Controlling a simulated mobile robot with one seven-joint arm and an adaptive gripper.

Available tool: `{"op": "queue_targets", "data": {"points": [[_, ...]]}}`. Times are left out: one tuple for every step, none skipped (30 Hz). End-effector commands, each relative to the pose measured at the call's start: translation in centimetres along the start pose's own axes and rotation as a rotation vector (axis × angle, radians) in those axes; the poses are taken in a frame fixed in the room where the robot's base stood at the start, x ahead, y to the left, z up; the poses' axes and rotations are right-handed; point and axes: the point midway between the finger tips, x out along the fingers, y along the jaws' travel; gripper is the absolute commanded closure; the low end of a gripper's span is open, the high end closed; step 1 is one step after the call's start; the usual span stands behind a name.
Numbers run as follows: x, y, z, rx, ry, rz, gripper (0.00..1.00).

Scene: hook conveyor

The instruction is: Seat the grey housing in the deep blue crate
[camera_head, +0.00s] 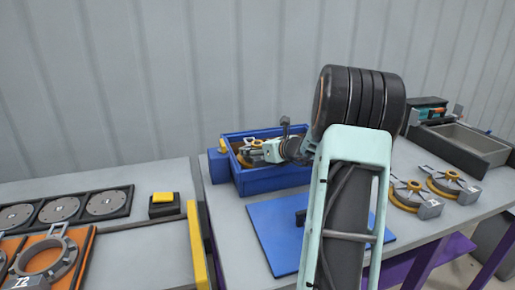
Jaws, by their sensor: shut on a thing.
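The deep blue crate (278,181) stands on the grey table near the wall, its open top towards me. My gripper (262,151) reaches into its upper part from the right and is shut on a part with a yellow ring (245,158), which I take for the grey housing. The part is at or just below the rim; I cannot tell whether it touches the crate floor. My gripper and arm hide much of the part and the crate's right side.
A blue mat (268,232) lies in front of the crate. Two yellow-ringed parts (406,196) (453,185) lie at right, before a grey bin (463,142). At left are a black tray of discs (125,206), a yellow-topped box (163,198) and an orange fixture (78,242).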

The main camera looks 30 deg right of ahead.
Motion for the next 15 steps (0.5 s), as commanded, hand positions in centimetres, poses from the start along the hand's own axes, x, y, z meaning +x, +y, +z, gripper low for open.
{"op": "queue_targets", "data": {"points": [[-0.2, 0.0, 0.7, -0.002, -0.004, 0.000, 0.69], [-0.2, 0.0, 0.8, -0.002, -0.004, 0.000, 0.69], [-0.3, 0.0, 0.9, -0.002, -0.004, 0.000, 0.69], [-0.3, 0.0, 1.0, -0.002, -0.005, 0.000, 0.69], [-0.4, 0.0, 1.2, -0.002, -0.005, 0.000, 0.69], [-0.5, 0.0, 1.3, -0.002, -0.005, 0.000, 0.69], [-0.5, 0.0, 1.4, -0.002, -0.005, 0.000, 0.69], [-0.5, 0.0, 1.5, -0.002, -0.005, 0.000, 0.69], [-0.6, 0.0, 1.7, -0.002, -0.005, 0.000, 0.69], [-0.7, 0.0, 1.8, -0.002, -0.005, 0.000, 0.69], [-0.7, 0.0, 1.9, -0.002, -0.005, 0.000, 0.69], [-0.8, 0.0, 2.0, -0.002, -0.005, 0.000, 0.69], [-0.8, 0.0, 2.1, -0.003, -0.005, 0.000, 0.69], [-0.8, 0.0, 2.3, -0.003, -0.005, 0.000, 0.69], [-0.9, 0.0, 2.4, -0.003, -0.005, 0.000, 0.69]]}}
